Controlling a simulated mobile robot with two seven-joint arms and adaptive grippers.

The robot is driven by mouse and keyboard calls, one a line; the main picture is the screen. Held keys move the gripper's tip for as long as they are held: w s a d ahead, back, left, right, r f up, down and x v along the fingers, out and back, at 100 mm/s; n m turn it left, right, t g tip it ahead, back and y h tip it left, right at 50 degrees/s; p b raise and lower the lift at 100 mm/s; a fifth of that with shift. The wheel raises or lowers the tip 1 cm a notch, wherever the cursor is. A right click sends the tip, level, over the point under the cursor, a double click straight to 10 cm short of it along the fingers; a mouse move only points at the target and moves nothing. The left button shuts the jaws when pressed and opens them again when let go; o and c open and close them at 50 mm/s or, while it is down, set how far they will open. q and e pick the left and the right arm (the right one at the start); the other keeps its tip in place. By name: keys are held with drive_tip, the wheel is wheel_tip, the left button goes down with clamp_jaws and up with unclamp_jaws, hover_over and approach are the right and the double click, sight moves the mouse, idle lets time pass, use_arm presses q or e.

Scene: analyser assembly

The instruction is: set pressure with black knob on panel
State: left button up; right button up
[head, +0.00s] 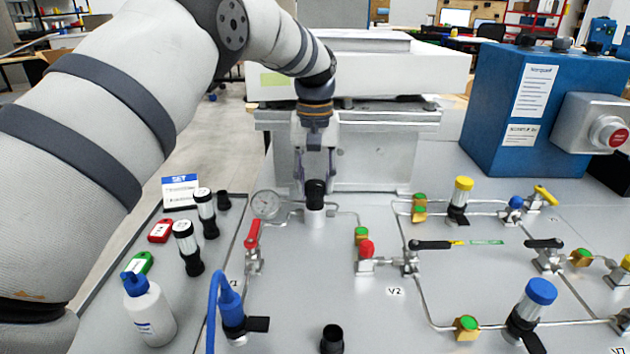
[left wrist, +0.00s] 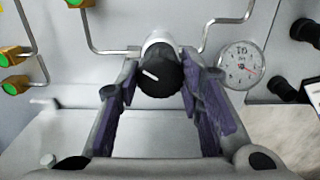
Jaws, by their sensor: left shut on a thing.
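The black knob (head: 315,190) sits on top of a white cylindrical regulator body (head: 314,216) on the grey panel (head: 310,290). In the left wrist view the knob (left wrist: 160,76) shows a white pointer mark aimed to the left. My left gripper (head: 316,182) comes down from above and is shut on the knob, with one purple-padded finger on each side of it in the left wrist view (left wrist: 158,84). A round pressure gauge (head: 265,204) stands just left of the knob. In the left wrist view the gauge (left wrist: 241,65) shows a red needle. My right gripper is out of view.
A red-handled valve (head: 252,235) stands left of the regulator, a red-capped fitting (head: 367,249) to its right. Thin pipes and several coloured valves cover the panel's right side. A blue box (head: 510,110) and a metal block (head: 365,155) stand behind.

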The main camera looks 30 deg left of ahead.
use_arm(q)
drive_tip(key=m, duration=0.4)
drive_tip(key=shift+m, duration=0.3)
drive_tip(key=m, duration=0.3)
drive_tip(key=shift+m, duration=0.4)
drive_tip(key=m, duration=0.4)
drive_tip(key=shift+a, duration=0.1)
drive_tip(key=m, duration=0.4)
drive_tip(key=shift+m, duration=0.5)
drive_tip(key=o, duration=1.2)
drive_tip(key=shift+c, duration=0.2)
